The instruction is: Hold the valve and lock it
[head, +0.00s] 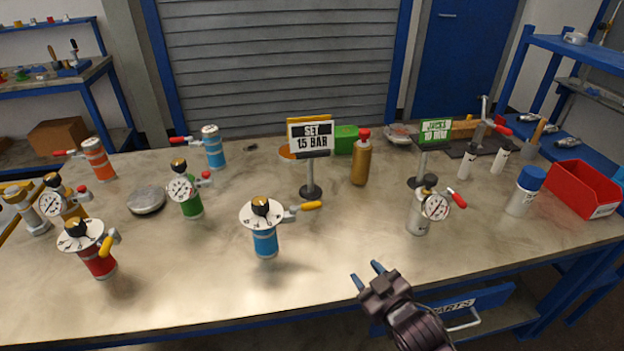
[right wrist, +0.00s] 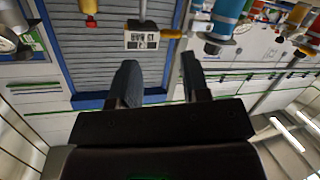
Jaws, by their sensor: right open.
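Several flanged vessels with valves stand upright on the workbench (head: 330,250). A blue vessel (head: 264,241) with a white dial and a yellow lever stands at the front middle. A red vessel (head: 97,262) with a yellow lever is at the front left, and a green vessel (head: 190,205) with a gauge and red lever is behind it. A grey vessel (head: 419,217) with a gauge and red lever stands right of centre. My right gripper (head: 369,279) is open and empty at the bench's front edge, apart from all vessels. It also shows in the right wrist view (right wrist: 162,80). My left gripper is out of view.
A sign reading "SET 1.5 BAR" (head: 311,136) and a green sign (head: 436,131) stand on the bench. A gold bottle (head: 361,163), a blue-capped bottle (head: 524,192) and a red bin (head: 581,189) are behind and right. The front middle of the bench is clear.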

